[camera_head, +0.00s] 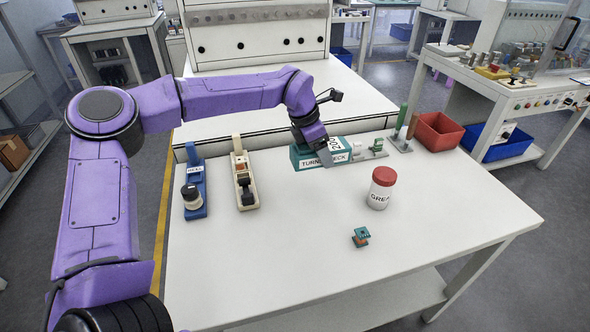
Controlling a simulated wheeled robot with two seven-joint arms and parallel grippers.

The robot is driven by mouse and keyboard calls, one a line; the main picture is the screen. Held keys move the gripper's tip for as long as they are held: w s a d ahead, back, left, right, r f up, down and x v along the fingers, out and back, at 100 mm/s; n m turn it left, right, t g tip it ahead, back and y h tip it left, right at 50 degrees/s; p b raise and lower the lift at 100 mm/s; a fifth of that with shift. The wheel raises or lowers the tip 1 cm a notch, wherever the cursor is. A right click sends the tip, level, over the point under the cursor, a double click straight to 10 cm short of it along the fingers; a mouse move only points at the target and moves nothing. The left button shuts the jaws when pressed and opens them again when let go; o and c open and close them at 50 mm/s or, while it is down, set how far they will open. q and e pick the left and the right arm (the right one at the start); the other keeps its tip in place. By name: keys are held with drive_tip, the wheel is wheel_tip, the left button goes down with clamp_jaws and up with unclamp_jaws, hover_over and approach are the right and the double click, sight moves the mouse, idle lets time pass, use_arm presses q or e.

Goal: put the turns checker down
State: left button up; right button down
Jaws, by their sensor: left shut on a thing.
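The turns checker (306,163) is a teal box with a white label reading roughly "TURNS CHECK". It is at the back of the white table (270,260), a little right of the picture's middle. My left gripper (326,160) reaches down over it from above and is shut on it, covering part of its label. I cannot tell whether its underside touches the table or is slightly above it. My right gripper is not in view.
A blue fixture (195,172) and a cream fixture (240,170) stand left. A grease jar (380,190) and small teal connector (361,236) stand right and in front. A grey fixture (371,152) and red bin (438,131) lie right. The front-left table is clear.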

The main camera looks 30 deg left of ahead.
use_arm(q)
drive_tip(key=p, duration=0.1)
hover_over(299, 177)
drive_tip(key=s, duration=0.1)
drive_tip(key=f, duration=0.2)
drive_tip(key=d+f, duration=0.1)
drive_tip(key=f, duration=0.1)
drive_tip(key=shift+s+f, duration=0.1)
drive_tip(key=shift+f, duration=0.15)
drive_tip(key=f, duration=0.2)
drive_tip(key=a+f, duration=0.1)
drive_tip(key=a+f+p, duration=0.1)
drive_tip(key=f, duration=0.1)
drive_tip(key=shift+f, duration=0.4)
drive_tip(key=shift+f, duration=0.2)
drive_tip(key=o, duration=1.2)
drive_tip(key=shift+r, duration=0.1)
